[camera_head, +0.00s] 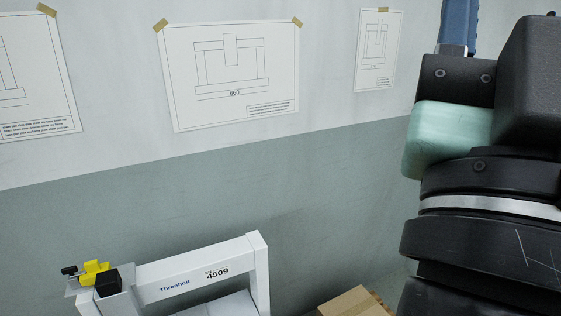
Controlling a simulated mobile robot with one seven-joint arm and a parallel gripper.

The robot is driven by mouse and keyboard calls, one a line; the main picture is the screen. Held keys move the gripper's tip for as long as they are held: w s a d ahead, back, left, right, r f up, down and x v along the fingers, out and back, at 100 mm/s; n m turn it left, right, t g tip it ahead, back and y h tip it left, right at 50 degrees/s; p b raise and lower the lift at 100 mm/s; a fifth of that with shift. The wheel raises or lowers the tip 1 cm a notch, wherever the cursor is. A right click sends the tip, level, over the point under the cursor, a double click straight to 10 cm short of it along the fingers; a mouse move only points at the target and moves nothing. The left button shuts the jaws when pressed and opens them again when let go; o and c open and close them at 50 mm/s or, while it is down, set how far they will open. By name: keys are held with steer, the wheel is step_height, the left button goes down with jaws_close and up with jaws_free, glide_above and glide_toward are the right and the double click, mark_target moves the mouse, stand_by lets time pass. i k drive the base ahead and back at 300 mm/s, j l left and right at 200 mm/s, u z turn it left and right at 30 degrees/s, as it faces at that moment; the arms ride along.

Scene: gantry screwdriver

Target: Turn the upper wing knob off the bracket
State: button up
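The bracket (124,300) is a grey plate at the left end of the white gantry's top beam, at the lower left. A yellow part (92,272) sits on it, with a small black piece (69,270) to its left and a black block (107,281) in front. Which of these is the upper wing knob I cannot tell at this size. My gripper (458,28) shows only in part at the upper right, as a blue piece above a black mount, cut off by the top edge. Its fingertips are not visible. It is well apart from the bracket.
The white gantry frame (259,270) carries "Threnholt" and "4509" labels. A cardboard box (352,303) stands at the bottom, right of it. Paper drawings (228,75) are taped to the wall behind. My dark arm fills the right side. The space between arm and gantry looks clear.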

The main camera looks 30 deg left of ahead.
mark_target(70, 270)
steer(key=k+u, duration=0.6)
steer(key=u, duration=1.15)
